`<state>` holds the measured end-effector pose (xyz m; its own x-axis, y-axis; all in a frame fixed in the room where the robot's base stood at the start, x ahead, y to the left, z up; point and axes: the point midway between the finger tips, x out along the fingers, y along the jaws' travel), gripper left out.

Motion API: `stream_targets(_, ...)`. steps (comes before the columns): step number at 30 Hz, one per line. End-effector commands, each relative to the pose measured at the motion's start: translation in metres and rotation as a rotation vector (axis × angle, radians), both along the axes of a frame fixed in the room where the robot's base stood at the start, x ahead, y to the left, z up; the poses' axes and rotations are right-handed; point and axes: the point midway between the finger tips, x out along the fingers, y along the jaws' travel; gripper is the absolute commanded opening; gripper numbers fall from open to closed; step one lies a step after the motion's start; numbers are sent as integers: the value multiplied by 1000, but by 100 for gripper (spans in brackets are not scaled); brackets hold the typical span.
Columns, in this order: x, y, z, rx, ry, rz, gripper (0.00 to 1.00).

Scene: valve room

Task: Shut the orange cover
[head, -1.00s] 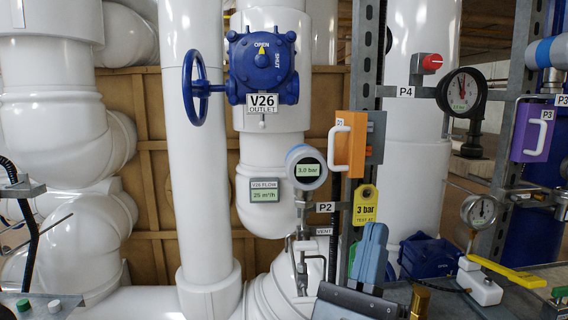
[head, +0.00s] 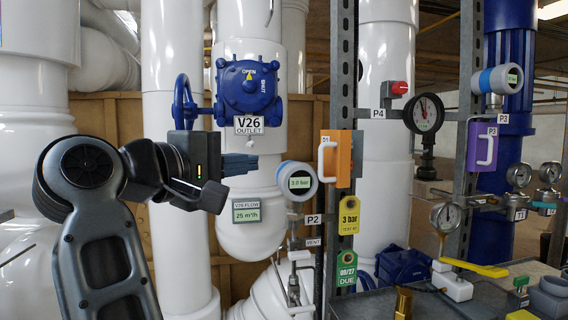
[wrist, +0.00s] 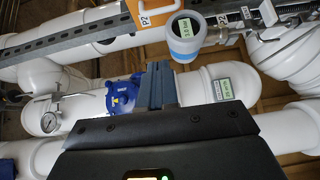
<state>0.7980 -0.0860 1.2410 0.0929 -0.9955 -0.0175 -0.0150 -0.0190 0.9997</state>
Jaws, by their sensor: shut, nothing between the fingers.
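The orange cover (head: 338,155) is a flat upright panel with a white bar handle, on the grey metal post right of the V26 valve. A blue-grey box part shows just behind its right edge; I cannot tell how far open the cover stands. In the wrist view, part of the orange cover (wrist: 146,14) shows at the top edge. My gripper (head: 250,164) points right, below the V26 valve and left of the cover, clear of it in the picture. Its blue-grey fingers are together and empty; they also show in the wrist view (wrist: 157,86).
A round 3.0 bar gauge (head: 297,180) sits between my gripper and the post. The blue V26 valve (head: 248,88) is just above my gripper. A purple cover (head: 482,146) hangs farther right. A grey shelf (head: 375,303) with a yellow-handled valve (head: 473,267) lies low right.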

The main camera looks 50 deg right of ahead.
Motion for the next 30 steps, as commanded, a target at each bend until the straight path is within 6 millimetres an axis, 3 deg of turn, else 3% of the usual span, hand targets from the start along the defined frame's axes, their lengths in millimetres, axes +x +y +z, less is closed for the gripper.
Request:
stream_targets(5,1,-18,2,1,-2,-4,0)
stream_targets(18,8,-102,1,0,1,-6,0)
stream_targets(30,-16,-129,-2,-1,0,-1,0)
